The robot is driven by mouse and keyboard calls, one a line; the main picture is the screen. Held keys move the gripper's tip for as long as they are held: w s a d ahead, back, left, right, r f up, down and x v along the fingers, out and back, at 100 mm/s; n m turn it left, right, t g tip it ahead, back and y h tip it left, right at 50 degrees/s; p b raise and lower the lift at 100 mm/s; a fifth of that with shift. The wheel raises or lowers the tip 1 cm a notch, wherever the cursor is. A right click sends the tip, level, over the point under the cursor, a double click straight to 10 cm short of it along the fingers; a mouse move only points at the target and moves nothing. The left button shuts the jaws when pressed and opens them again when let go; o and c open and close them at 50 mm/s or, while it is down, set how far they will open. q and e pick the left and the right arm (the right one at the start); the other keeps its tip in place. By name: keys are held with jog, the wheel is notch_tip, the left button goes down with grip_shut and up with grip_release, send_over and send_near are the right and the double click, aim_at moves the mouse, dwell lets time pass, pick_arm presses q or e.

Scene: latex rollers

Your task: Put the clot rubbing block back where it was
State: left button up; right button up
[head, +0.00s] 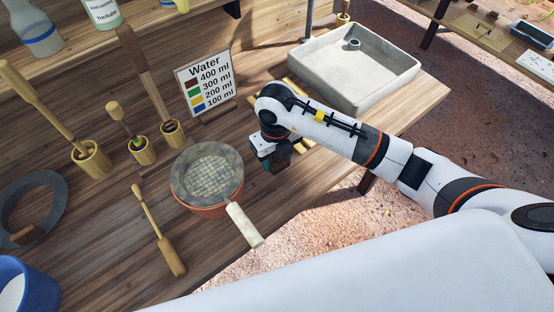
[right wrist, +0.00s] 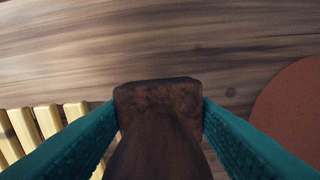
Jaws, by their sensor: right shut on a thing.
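My right gripper (head: 273,166) is over the wooden table, between the round pot and the yellow slatted rack. In the right wrist view its teal fingers (right wrist: 160,130) are shut on a dark brown wooden block (right wrist: 160,97), which I take to be the clot rubbing block. The block has a smooth, rounded lower part and sits between both fingers above the wood grain. In the head view the gripper and wrist mostly hide it. I cannot tell whether it touches the table. My left gripper is not in view.
The pot (head: 205,202) with its mesh and pale handle (head: 244,225) stands close left of the gripper. The yellow slats (right wrist: 48,121) lie on the other side. Behind are a water sign (head: 206,82) and a grey basin (head: 340,85). A wooden tool (head: 168,250) lies in front.

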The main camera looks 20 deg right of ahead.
notch_tip(320, 180, down, 2)
jog(key=shift+f, duration=0.1)
jog(key=shift+f, duration=0.2)
jog(key=o, duration=1.2)
jog(key=shift+r, duration=0.1)
jog(key=shift+c, duration=0.2)
